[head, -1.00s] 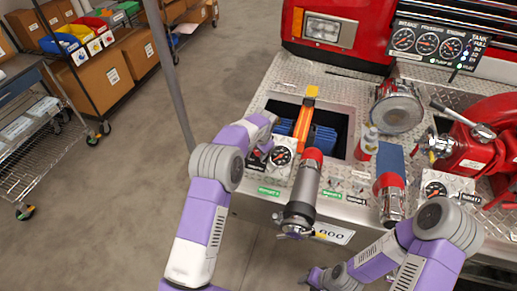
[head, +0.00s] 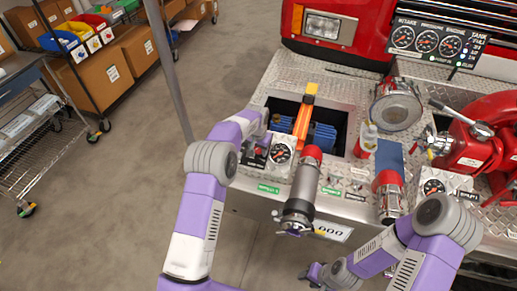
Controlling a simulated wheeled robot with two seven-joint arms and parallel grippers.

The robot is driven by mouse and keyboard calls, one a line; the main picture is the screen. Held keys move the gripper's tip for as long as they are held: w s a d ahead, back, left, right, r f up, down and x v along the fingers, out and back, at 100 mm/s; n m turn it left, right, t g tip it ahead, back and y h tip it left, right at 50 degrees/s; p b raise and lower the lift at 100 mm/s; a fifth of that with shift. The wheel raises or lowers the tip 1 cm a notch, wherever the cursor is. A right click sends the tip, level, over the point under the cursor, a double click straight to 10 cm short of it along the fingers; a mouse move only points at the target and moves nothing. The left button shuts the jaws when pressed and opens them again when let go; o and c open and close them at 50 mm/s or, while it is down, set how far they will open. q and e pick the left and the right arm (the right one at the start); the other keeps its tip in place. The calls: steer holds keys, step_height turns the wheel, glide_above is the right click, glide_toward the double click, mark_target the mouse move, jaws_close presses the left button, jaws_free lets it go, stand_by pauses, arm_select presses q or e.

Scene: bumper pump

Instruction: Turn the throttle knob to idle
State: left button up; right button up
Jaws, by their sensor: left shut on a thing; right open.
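My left gripper (head: 262,141) is down at a small dark control panel (head: 254,160) with a red part, just left of a round gauge (head: 281,154) on the truck's deck. It is shut on the throttle knob there; the knob is too small and too covered by the gripper to show clearly, and its setting cannot be read. My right gripper (head: 309,274) is open and empty, low in front of the bumper, well away from the panel.
A grey hose nozzle (head: 300,203) with a red end sticks out right of the gauge. An orange-handled tool (head: 305,112) and blue hose (head: 323,137) lie in the open well (head: 342,118) behind.

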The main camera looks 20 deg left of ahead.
mark_target(257, 152)
arm_select(q)
steer(key=o, duration=1)
steer(key=shift+d, duration=0.1)
steer(key=shift+r+p, duration=0.4)
steer(key=shift+r, duration=0.1)
steer(key=r+p, duration=0.1)
steer(key=r, duration=0.1)
steer(key=s+r+p, duration=0.1)
steer(key=r, duration=0.1)
steer(key=r+p, duration=0.2)
steer(key=r, duration=0.1)
steer(key=shift+s+a, duration=0.2)
steer(key=shift+s, duration=0.05)
steer(key=shift+f, duration=0.1)
